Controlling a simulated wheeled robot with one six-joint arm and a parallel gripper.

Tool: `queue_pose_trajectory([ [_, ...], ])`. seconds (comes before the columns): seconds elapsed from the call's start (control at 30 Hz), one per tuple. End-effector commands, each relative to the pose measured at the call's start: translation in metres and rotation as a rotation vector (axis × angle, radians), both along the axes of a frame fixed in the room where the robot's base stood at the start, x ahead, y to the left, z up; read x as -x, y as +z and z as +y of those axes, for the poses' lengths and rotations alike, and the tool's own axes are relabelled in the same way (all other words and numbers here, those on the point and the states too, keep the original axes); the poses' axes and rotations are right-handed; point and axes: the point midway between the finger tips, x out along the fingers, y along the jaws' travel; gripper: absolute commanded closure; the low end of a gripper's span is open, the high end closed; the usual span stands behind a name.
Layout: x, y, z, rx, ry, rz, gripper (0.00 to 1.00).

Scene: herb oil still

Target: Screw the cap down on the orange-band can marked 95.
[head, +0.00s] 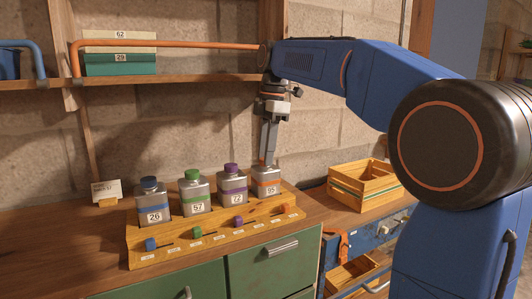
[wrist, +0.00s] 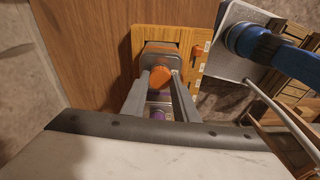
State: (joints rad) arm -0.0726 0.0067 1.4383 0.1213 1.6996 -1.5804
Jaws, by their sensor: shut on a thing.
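The orange-band can marked 95 (head: 266,186) stands upright at the right end of the wooden rack (head: 200,234). My gripper (head: 267,162) points straight down over it, with its fingers at the can's top. In the wrist view, the orange cap (wrist: 160,77) lies between the fingertips of my gripper (wrist: 160,82), which is shut on it. The cap is hidden behind the fingers in the head view. How far down the cap sits on the neck cannot be told.
Cans 26 (head: 152,203), 57 (head: 195,194) and 72 (head: 231,187) stand in the rack to the left. An open wooden crate (head: 364,190) stands to the right. A shelf (head: 180,76) with an orange rail (head: 170,44) runs above, close to my arm.

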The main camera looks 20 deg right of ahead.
Motion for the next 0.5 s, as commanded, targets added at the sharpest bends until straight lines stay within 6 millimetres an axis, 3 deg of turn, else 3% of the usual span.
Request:
queue_pose_trajectory([
  [0.5,0.0002,-0.0002,0.0004,-0.001,-0.508,-0.001,0.97],
])
